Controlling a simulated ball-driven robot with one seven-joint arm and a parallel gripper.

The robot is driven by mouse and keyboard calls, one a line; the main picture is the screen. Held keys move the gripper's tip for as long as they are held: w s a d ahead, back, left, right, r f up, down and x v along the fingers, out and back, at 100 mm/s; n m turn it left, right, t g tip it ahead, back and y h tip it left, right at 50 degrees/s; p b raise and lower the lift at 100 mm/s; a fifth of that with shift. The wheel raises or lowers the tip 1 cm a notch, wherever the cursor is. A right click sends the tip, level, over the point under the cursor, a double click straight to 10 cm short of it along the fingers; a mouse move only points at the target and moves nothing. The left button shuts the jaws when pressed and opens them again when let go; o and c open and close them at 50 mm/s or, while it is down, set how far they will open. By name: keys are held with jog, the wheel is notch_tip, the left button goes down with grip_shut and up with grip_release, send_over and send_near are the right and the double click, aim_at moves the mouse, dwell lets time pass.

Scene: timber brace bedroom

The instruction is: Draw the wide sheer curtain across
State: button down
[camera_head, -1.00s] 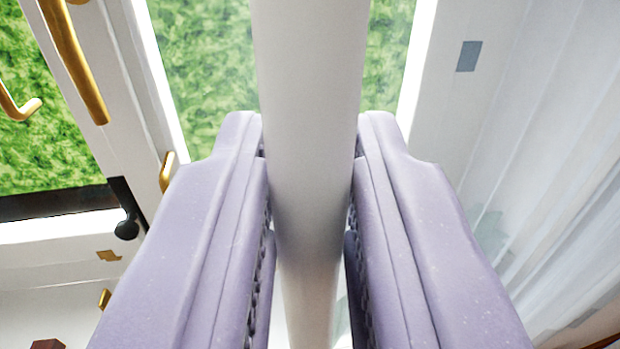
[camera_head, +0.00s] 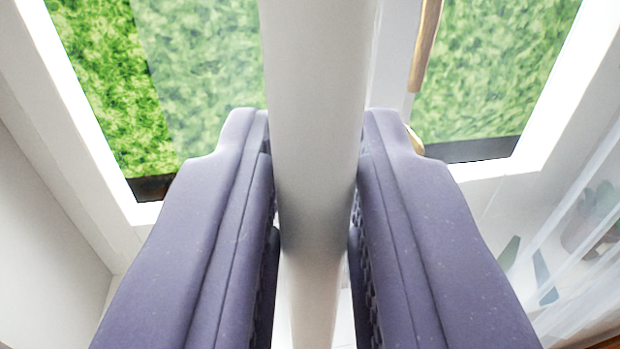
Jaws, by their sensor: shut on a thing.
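My gripper (camera_head: 312,118) is shut on a pale, upright round rod (camera_head: 313,60), with one lilac finger pressed to each side. The rod runs from the top of the view down between the fingers. Sheer white curtain fabric (camera_head: 575,285) hangs in folds at the lower right, and dark leaf-like shapes show through it. A paler veil lies over part of the green in the left pane; I cannot tell whether it is the same fabric. The rod's top end and its join to the curtain are out of view.
A white-framed window (camera_head: 85,110) with green outside stands behind the rod. A gold handle (camera_head: 425,45) is right of the rod, near the right pane (camera_head: 490,80). A plain pale wall (camera_head: 40,225) closes off the left side.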

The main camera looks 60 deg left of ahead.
aim_at(215, 125)
jog(key=s, duration=0.1)
jog(key=s+a+b, duration=0.1)
jog(key=shift+s+r+b, duration=0.1)
jog(key=shift+s+b, duration=0.2)
jog(key=c, duration=1.2)
grip_release()
jog(key=shift+s, duration=0.1)
jog(key=shift+o, duration=0.3)
jog(key=shift+s+a, duration=0.1)
jog(key=shift+s, duration=0.05)
